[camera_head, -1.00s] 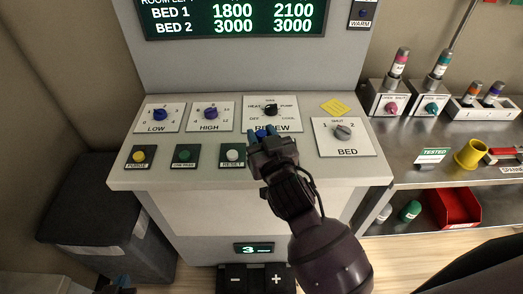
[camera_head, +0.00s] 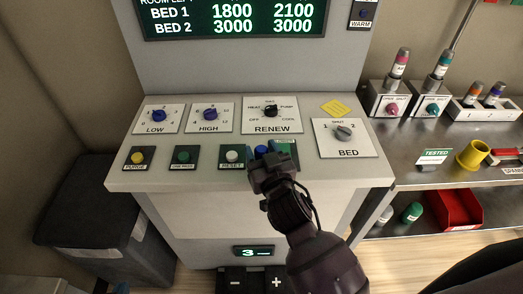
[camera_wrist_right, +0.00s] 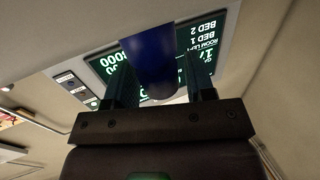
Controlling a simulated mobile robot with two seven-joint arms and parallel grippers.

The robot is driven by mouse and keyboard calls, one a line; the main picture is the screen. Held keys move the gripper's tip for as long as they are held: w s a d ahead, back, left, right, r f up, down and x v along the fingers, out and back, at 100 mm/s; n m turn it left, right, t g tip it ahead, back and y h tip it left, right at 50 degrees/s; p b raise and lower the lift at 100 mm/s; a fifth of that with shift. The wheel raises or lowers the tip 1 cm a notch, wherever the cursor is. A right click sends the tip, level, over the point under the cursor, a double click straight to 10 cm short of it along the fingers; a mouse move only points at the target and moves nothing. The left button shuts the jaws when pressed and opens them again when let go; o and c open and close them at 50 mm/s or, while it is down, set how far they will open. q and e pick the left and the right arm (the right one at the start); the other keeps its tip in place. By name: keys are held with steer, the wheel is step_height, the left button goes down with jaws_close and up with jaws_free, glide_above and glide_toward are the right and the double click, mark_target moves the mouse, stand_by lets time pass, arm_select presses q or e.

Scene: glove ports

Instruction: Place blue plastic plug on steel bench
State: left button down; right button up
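The blue plastic plug (camera_wrist_right: 150,60) is a dark blue cylinder between the two fingers of my right gripper (camera_wrist_right: 160,88) in the right wrist view. In the head view the right gripper (camera_head: 272,160) is over the front edge of the console, right of the RESET button, with a bit of the blue plug (camera_head: 262,151) showing at its tips. The steel bench (camera_head: 402,152) stands to the right of the console. Only a small dark tip of my left gripper (camera_head: 121,288) shows at the bottom left edge; its opening is unclear.
The console (camera_head: 120,170) carries knobs, buttons and a yellow note (camera_head: 335,107). On the bench are plug stands (camera_head: 389,103), a yellow cup (camera_head: 473,154) and a TESTED sign (camera_head: 433,156). A red bin (camera_head: 458,209) sits below. Bare bench lies left of the sign.

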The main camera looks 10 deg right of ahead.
steer(key=shift+o, duration=0.6)
